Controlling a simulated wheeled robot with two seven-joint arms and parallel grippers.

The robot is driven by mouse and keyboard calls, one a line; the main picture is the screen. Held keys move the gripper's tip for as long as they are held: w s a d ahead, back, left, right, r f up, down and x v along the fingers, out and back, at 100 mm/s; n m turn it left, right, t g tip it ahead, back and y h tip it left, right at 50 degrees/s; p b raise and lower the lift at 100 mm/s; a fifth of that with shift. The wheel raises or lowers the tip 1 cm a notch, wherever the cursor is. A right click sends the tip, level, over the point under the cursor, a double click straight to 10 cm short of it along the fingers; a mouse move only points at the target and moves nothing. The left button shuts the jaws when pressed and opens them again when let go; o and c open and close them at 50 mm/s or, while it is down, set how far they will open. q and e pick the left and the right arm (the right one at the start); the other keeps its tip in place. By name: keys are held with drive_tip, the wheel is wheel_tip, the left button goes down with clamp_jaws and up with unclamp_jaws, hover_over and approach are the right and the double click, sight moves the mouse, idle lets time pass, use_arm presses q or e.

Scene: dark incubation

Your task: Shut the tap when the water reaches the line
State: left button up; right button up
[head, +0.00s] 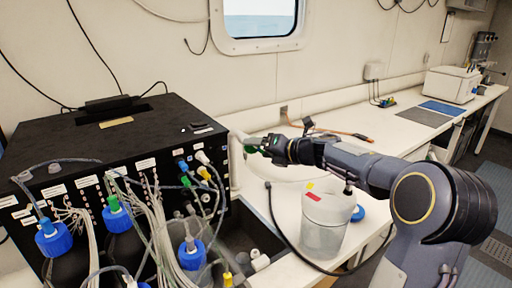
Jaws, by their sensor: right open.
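A pale, slim upright pipe (236,168), which looks like the tap, stands beside the right end of the black box, at the back of the sink. My right gripper (258,146) is at its upper part, with the arm reaching in from the right. The jaws are open; a small green part shows at their tips. I cannot tell whether they touch the tap. A translucent white container (325,222) with red and yellow labels stands on the bench below my right forearm. I cannot make out running water, a water level or a line. My left gripper is out of view.
A black box (95,148) with many tubes and blue-capped bottles (55,238) fills the left. A dark sink (250,232) lies in the bench before it. A black hose loops around the container. The bench (385,132) is mostly clear behind my arm.

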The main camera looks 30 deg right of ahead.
drive_tip(key=shift+x, duration=1)
drive_tip(key=shift+c, duration=0.4)
drive_tip(key=c, duration=0.9)
